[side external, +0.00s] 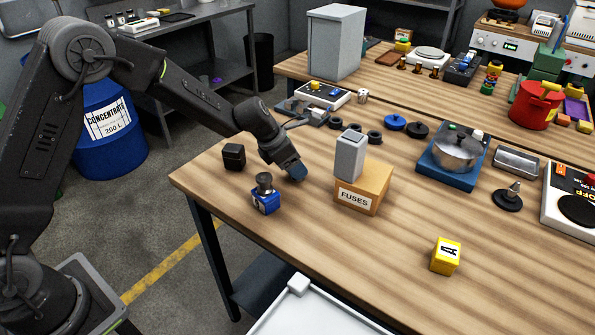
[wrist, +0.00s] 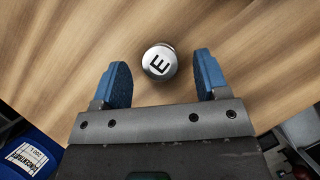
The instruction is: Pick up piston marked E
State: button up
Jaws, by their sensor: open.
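The piston marked E (wrist: 159,61) shows in the wrist view as a round silver-white top with a black letter E, over the wooden table. My gripper (wrist: 162,66) is open, with one blue finger on each side of the piston in that view. Clear gaps show between the piston and both fingers, and nothing is held. In the side view my gripper (side external: 293,171) points down near the left part of the table. I cannot make out the piston there; the gripper may hide it.
On the wooden table (side external: 400,270), a blue block with a dark knob-like part (side external: 265,199) and a black cube (side external: 233,156) stand left of my gripper. A FUSES box (side external: 361,195) with a grey block (side external: 350,155) stands right. A yellow cube (side external: 446,256) is near the front.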

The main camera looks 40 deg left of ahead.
jog(key=shift+x, duration=1.15)
jog(key=c, duration=1.1)
